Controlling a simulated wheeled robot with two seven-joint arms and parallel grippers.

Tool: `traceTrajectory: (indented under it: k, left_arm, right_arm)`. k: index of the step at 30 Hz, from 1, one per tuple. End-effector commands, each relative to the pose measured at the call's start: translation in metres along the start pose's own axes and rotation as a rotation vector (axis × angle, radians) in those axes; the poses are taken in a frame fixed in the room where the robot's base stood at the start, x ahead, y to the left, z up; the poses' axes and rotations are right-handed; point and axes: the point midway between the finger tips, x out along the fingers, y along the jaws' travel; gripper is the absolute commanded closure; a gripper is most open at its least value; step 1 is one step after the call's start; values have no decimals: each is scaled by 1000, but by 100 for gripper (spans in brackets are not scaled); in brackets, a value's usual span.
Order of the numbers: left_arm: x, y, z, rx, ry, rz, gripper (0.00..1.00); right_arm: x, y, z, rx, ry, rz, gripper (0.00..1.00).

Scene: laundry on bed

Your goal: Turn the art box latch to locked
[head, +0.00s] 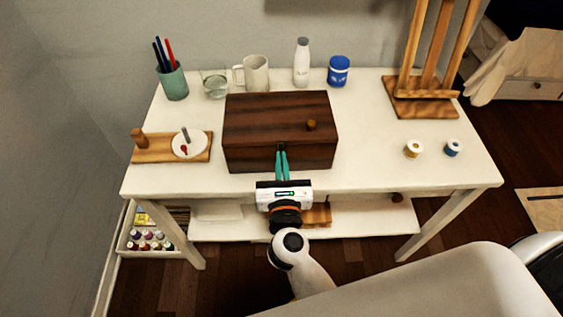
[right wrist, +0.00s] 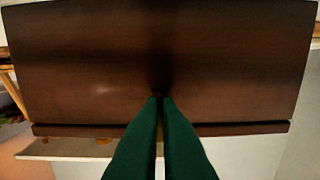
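A small dark piece, seemingly the latch (right wrist: 158,95), sits between the tips. The latch is mostly hidden, so its turn cannot be read. My left gripper is out of view.
A wooden board (head: 144,154) with a peg and a white disc (head: 189,144) lies left of the box. A pen cup (head: 173,82), mug (head: 256,73), bottle (head: 302,62) and blue jar (head: 338,70) stand behind. Two spools (head: 413,150) and an easel (head: 425,104) are right.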

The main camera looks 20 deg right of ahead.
Motion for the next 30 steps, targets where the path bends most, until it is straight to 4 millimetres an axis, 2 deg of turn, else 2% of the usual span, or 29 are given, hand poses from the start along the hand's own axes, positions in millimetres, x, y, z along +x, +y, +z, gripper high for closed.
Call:
traceTrajectory:
  k: [1,3,5,14,19,23,30]
  left_arm:
    - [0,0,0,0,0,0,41]
    - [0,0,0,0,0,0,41]
    - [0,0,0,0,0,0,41]
    - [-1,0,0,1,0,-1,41]
    - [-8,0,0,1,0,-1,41]
    - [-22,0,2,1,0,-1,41]
    - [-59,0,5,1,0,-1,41]
  right_arm:
    - [-1,0,2,2,-4,0,100]
    - [-1,0,2,2,-4,0,85]
    - [0,0,1,1,-3,0,75]
    - [0,0,0,0,-1,0,75]
    - [0,0,-8,0,-1,0,75]
    - [0,0,-22,1,-1,0,75]
    - [0,-1,-61,1,-1,0,75]
